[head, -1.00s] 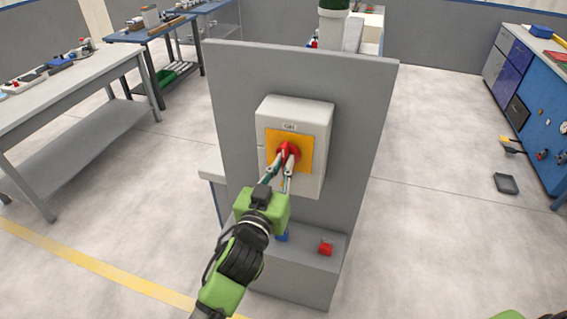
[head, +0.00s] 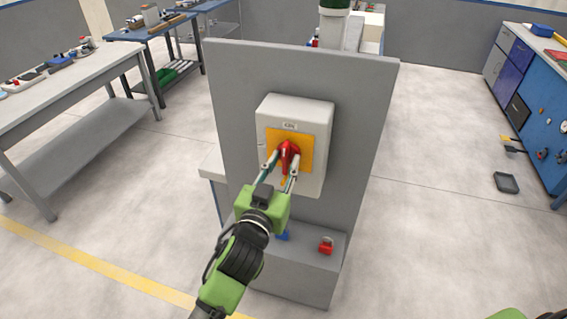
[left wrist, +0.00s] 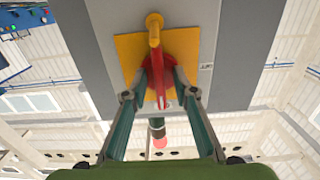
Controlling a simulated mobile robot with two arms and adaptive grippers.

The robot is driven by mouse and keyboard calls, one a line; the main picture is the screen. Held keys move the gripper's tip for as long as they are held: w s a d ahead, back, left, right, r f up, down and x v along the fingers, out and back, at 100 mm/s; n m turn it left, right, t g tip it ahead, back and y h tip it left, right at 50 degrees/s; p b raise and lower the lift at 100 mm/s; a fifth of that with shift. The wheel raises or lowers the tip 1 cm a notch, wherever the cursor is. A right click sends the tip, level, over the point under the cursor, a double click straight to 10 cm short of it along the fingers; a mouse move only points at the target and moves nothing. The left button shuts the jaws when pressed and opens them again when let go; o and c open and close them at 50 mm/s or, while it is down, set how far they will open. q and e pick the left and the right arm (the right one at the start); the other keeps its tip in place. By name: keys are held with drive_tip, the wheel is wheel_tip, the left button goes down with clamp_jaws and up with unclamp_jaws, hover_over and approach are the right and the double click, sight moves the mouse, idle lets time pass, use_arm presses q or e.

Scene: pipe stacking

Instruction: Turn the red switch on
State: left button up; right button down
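The red switch (head: 289,152) is a rotary handle on a yellow plate (head: 305,140), on the front of a light grey box (head: 312,110). The handle stands about upright in the head view. My left gripper (head: 281,163) is in front of it, with its fingers spread on either side of the handle. In the left wrist view the red switch (left wrist: 159,82) lies between the fingertips of the left gripper (left wrist: 160,85); whether they touch it is hard to tell. The small label (head: 289,126) above the handle is too small to read. My right gripper is out of view.
The box hangs on a grey upright panel (head: 235,80) with a ledge (head: 305,265) below. A red padlock (head: 326,246) and a partly hidden blue item (head: 283,235) are on the ledge. A workbench (head: 80,75) stands left and a blue cabinet (head: 540,100) right.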

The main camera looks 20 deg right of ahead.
use_arm(q)
drive_tip(key=shift+s+a, duration=0.1)
drive_tip(key=shift+s, duration=0.15)
drive_tip(key=v, duration=1.1)
drive_tip(key=shift+s+a, duration=0.15)
drive_tip(key=shift+a, duration=0.05)
